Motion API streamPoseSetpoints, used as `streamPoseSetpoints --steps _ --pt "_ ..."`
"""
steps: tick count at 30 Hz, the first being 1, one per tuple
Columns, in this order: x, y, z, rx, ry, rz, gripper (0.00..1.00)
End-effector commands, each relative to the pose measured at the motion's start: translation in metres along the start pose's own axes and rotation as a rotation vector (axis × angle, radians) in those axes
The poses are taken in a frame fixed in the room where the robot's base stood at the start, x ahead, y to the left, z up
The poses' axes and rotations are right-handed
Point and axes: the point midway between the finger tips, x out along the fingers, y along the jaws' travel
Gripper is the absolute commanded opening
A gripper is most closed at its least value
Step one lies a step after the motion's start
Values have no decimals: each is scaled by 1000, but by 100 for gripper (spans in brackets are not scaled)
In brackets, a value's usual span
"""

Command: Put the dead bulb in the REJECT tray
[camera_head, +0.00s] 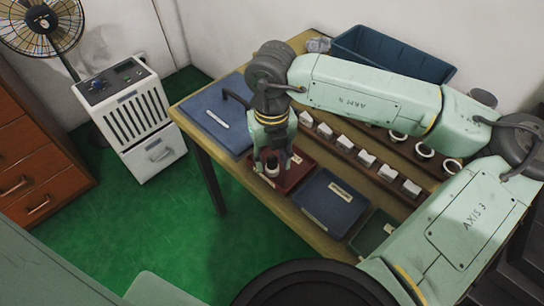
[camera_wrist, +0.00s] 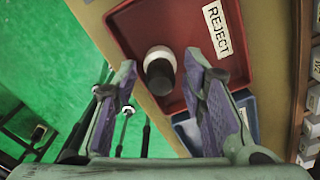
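The red REJECT tray (camera_head: 297,179) lies on the table below my gripper, and its lettered label shows in the wrist view (camera_wrist: 218,30). A small bulb-like piece with a white end and a dark end (camera_wrist: 159,72) is at the tray's inner edge in the wrist view. It also shows as a small dark and white shape in the head view (camera_head: 271,168). My gripper (camera_wrist: 160,62) points down over the tray. Its two fingers are spread to either side of the piece, with gaps visible. Whether the piece touches the tray floor is hard to tell.
A blue tray (camera_head: 330,200) lies beside the red one, with a green tray (camera_head: 374,232) further right. A blue mat or tray (camera_head: 215,118) is at left. Brown racks (camera_head: 345,148) with white blocks and rings stand behind. A blue bin (camera_head: 385,52) is at the back.

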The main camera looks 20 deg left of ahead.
Motion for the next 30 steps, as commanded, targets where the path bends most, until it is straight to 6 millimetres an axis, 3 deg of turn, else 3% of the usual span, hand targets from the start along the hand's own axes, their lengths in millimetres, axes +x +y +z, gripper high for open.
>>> streamPoseSetpoints --steps 8,13,24,30 --pt "-1 0 0 0 0 0 39" --pt "-11 -1 1 1 -2 -3 39" --pt "-89 0 1 1 -3 -2 39" --pt "-116 0 0 1 -1 -1 39"
